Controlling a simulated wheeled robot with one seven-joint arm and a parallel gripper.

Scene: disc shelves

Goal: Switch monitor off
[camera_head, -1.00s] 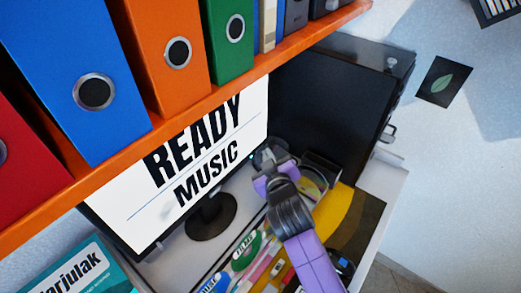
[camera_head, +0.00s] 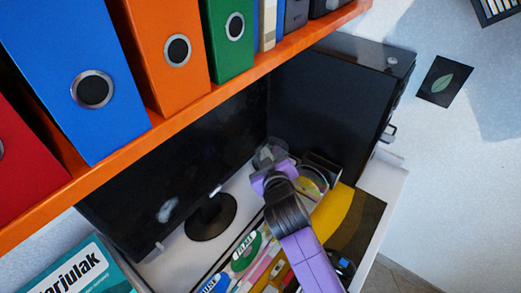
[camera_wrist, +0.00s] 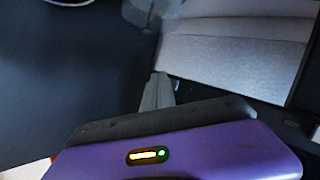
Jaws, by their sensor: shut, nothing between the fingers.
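The monitor (camera_head: 150,195) stands on the desk under the orange shelf, and its screen is black. Its round dark stand (camera_head: 212,218) rests on the white desk. My gripper (camera_head: 268,155) is at the monitor's lower right corner, between the monitor and the black computer case. In the wrist view my gripper (camera_wrist: 157,92) shows as a grey finger beyond the purple body, and it is shut with nothing held. The exact contact with the monitor's edge is hidden, and I cannot make out the button.
The orange shelf (camera_head: 150,137) with several binders runs above the monitor. The black computer case (camera_head: 330,110) stands right of my gripper. Discs and cases (camera_head: 244,252) lie in front under my arm. A teal box (camera_head: 85,270) is at the lower left.

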